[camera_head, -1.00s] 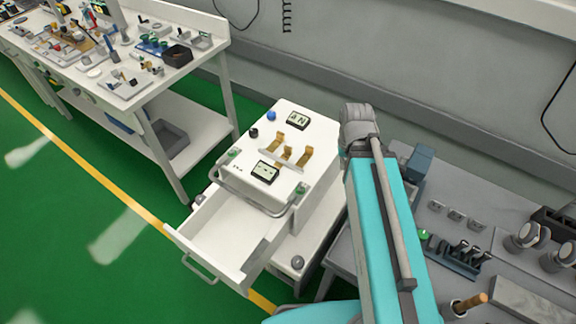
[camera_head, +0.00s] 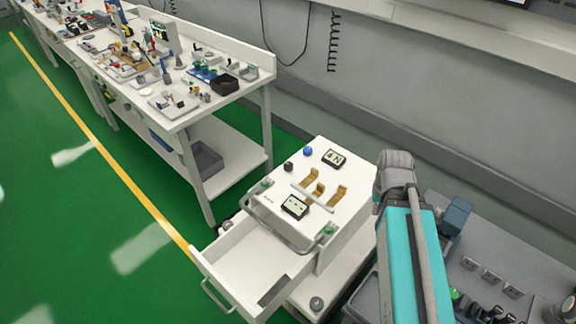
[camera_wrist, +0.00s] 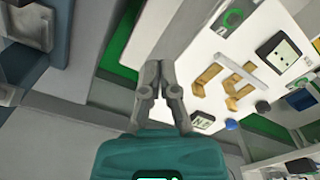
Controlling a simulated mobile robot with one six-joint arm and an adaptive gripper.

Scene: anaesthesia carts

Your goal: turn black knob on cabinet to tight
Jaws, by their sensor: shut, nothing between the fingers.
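The white cabinet (camera_head: 262,178) stands in the middle of the head view. Its black knob (camera_head: 289,166) is near the back left of the top, beside a blue knob (camera_head: 308,151). In the wrist view the black knob looks to be the dark round one (camera_wrist: 262,107), beyond the blue knob (camera_wrist: 231,124). My gripper (camera_wrist: 161,68) is shut and empty, apart from both knobs and left of the cabinet top in the wrist view. The gripper is hidden in the head view, where my teal arm is right of the cabinet. The knob's setting cannot be read.
The cabinet's top also carries small displays (camera_head: 335,158), brass-coloured levers (camera_head: 318,188) and a front rail. Its drawer (camera_head: 235,262) is open at the front. A workbench (camera_head: 190,112) with many items stands behind left. A grey table (camera_head: 490,250) is at the right.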

